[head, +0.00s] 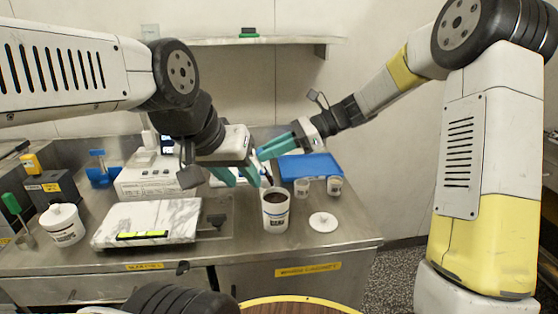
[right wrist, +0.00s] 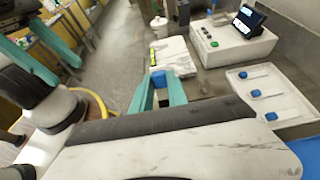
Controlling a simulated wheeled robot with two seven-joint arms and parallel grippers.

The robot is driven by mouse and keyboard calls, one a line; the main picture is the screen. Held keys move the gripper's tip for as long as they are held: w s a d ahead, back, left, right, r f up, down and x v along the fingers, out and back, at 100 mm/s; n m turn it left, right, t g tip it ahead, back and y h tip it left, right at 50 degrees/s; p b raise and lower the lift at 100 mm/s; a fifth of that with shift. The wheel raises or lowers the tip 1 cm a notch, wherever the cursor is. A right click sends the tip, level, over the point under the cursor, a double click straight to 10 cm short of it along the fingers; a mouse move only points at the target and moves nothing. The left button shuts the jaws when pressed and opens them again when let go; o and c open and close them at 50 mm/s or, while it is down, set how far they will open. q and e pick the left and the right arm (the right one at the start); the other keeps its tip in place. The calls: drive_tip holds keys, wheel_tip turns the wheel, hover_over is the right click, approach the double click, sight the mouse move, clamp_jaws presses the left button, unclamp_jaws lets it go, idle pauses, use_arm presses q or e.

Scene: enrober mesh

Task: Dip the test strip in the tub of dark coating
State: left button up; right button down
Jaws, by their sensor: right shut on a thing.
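The white tub of dark coating (head: 276,222) stands open on the steel counter in the head view, its dark surface showing. My right gripper (head: 264,154) is above and behind the tub, shut on a small blue piece (right wrist: 158,78), which seems to be the test strip's grip. The strip's lower part is hard to make out; a thin dark shape shows near the fingertips in the head view. My left gripper (head: 236,178) is open and empty, left of and above the tub, with its fingers apart.
A white lid (head: 323,222) lies right of the tub. Two small cups (head: 334,186) and a blue tray (head: 310,166) are behind. A marble slab (head: 150,222) is left. A white tray (right wrist: 290,108) holds several blue-ended pieces in the wrist view.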

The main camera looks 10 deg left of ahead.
drive_tip(key=shift+s+a+r, duration=0.1)
drive_tip(key=shift+a+r, duration=0.25)
drive_tip(key=shift+r, duration=0.5)
drive_tip(key=shift+s+a+r, duration=0.1)
drive_tip(key=shift+a+r, duration=0.3)
drive_tip(key=shift+r, duration=0.45)
drive_tip(key=shift+s+a+r, duration=0.1)
drive_tip(key=shift+a+r, duration=0.25)
drive_tip(key=shift+r, duration=0.5)
